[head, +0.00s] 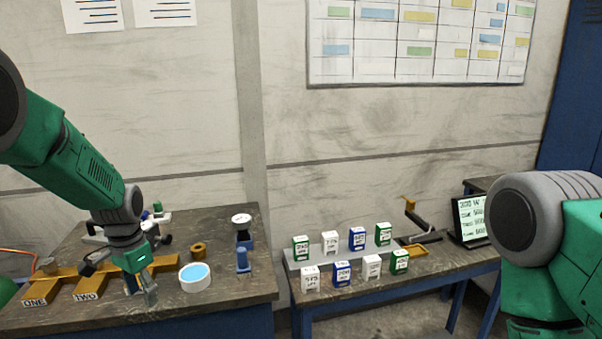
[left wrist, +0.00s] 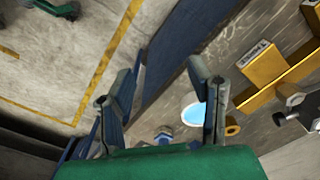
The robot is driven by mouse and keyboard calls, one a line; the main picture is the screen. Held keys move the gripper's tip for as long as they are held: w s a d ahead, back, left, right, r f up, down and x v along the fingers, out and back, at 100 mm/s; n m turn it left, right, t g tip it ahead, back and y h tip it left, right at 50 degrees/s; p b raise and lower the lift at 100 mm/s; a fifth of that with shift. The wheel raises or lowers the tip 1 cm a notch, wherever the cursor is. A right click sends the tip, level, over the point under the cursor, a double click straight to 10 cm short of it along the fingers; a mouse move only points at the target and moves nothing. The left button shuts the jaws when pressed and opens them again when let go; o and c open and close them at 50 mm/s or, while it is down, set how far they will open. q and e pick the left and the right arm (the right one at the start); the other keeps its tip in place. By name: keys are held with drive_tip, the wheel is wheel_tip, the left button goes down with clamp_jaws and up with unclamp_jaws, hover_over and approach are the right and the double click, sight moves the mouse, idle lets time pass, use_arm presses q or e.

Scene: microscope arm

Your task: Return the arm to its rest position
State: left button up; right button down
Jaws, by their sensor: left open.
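My left gripper (head: 146,292) is over the front of the left workbench, pointing down, its fingers apart and empty. In the left wrist view its open fingers (left wrist: 166,75) frame the bench edge and bare floor. White and black parts, perhaps the microscope (head: 93,230), show behind my left wrist, which hides most of them. A black and white part also shows at the right of the left wrist view (left wrist: 292,105). I cannot make out its arm or that arm's position. My right gripper is out of view; only my right arm shows.
A yellow fixture (head: 90,287) marked ONE and TWO lies on the left workbench (head: 225,300). A round white dish with a blue top (head: 194,277) is right of my left gripper. A yellow ring (head: 198,249) sits behind it. Several labelled boxes (head: 342,272) stand on the right bench.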

use_arm(q)
drive_tip(key=s+d+f+n+b, duration=0.1)
drive_tip(key=s+f+b, duration=0.1)
drive_tip(key=s+f, duration=0.75)
drive_tip(key=s+f+n+b, duration=0.15)
drive_tip(key=s+f, duration=0.45)
drive_tip(key=f, duration=0.6)
drive_tip(key=s+d+f+n+b, duration=0.1)
drive_tip(key=s+f, duration=0.3)
drive_tip(key=s, duration=0.7)
drive_tip(key=s+d+f+n+b, duration=0.1)
drive_tip(key=s+f+b, duration=0.3)
drive_tip(key=s, duration=0.7)
drive_tip(key=shift+t, duration=0.3)
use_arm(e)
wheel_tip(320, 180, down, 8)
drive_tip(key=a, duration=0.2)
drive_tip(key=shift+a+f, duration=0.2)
